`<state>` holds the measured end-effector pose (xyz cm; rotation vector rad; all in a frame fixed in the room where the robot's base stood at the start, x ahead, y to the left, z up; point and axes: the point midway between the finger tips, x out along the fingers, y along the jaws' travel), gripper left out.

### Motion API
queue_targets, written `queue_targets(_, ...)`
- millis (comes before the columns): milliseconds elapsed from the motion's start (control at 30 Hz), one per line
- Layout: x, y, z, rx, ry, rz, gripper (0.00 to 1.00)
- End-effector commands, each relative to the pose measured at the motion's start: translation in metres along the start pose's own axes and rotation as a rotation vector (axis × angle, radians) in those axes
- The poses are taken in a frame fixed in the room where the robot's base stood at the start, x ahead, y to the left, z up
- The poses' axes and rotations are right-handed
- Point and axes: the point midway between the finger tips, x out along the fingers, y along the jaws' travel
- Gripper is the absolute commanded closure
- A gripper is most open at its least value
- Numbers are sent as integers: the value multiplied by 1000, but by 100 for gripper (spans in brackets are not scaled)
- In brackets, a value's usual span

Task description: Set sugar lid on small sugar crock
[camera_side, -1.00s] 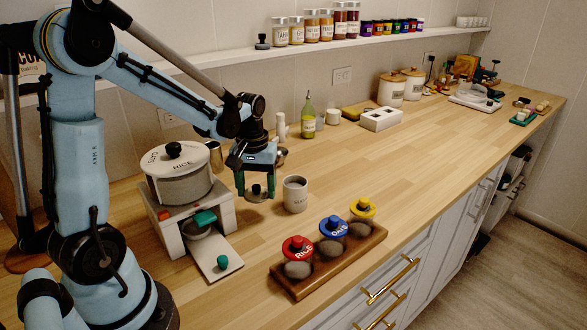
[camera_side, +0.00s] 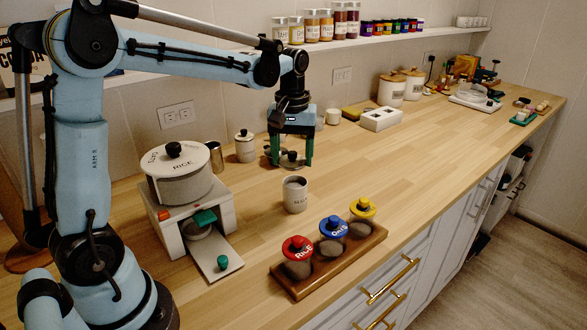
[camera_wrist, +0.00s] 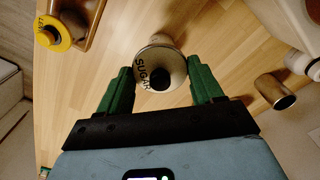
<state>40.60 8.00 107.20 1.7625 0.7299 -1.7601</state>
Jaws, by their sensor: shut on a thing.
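The sugar lid (camera_wrist: 147,69) is a pale disc marked SUGAR with a black knob. My gripper (camera_wrist: 161,68) is shut on it, with a green finger at each side. In the side view the lid (camera_side: 292,161) hangs level between the fingertips of my gripper (camera_side: 290,160). The small sugar crock (camera_side: 295,196) is a pale, open-topped pot standing on the counter. It appears nearer the camera than the lid and apart from it. In the wrist view a pale rim (camera_wrist: 161,38), likely the crock, shows just past the lid, which hides most of it.
A wooden rack (camera_side: 330,270) with red, blue and yellow lidded jars stands in front. A rice crock (camera_side: 180,182) sits on a white stand at left. A lidded canister (camera_side: 244,148) and a steel cup (camera_side: 216,157) stand behind.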

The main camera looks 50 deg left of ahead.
Motion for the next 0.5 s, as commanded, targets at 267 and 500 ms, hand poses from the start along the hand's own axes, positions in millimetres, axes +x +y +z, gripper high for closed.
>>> queue_targets(267, -5, 3, -31, 0, 0, -1, 63)
queue_targets(500, 10, 3, -31, 0, 0, -1, 63)
